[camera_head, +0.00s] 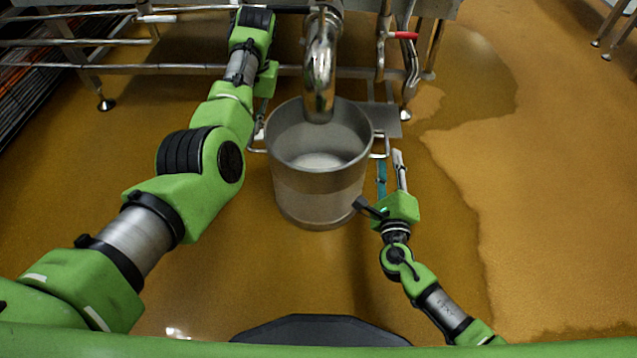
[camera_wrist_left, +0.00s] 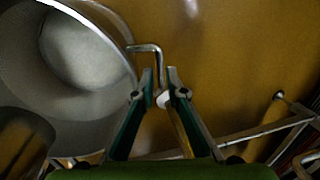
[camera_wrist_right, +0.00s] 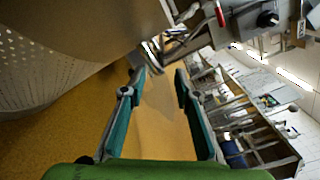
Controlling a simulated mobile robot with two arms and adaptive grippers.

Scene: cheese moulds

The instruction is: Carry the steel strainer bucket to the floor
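The steel strainer bucket (camera_head: 318,190) stands upright under a steel pipe, with a side handle at left and right. My right gripper (camera_head: 391,168) is open and empty, just below and in front of the right handle (camera_head: 381,145). In the right wrist view this handle (camera_wrist_right: 152,50) lies beyond the spread fingertips. My left gripper is at the left handle; the left wrist view shows its fingers (camera_wrist_left: 160,74) partly closed, with the handle (camera_wrist_left: 148,47) passing between them. I cannot tell whether they press on it. What bears the bucket is hidden.
The steel pipe (camera_head: 319,65) comes down into the bucket's mouth from above. Steel rails and legs (camera_head: 200,70) stand behind it. A red-handled valve (camera_head: 402,35) is at the back right. The brown floor (camera_head: 560,200) is free at right and in front, wet in places.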

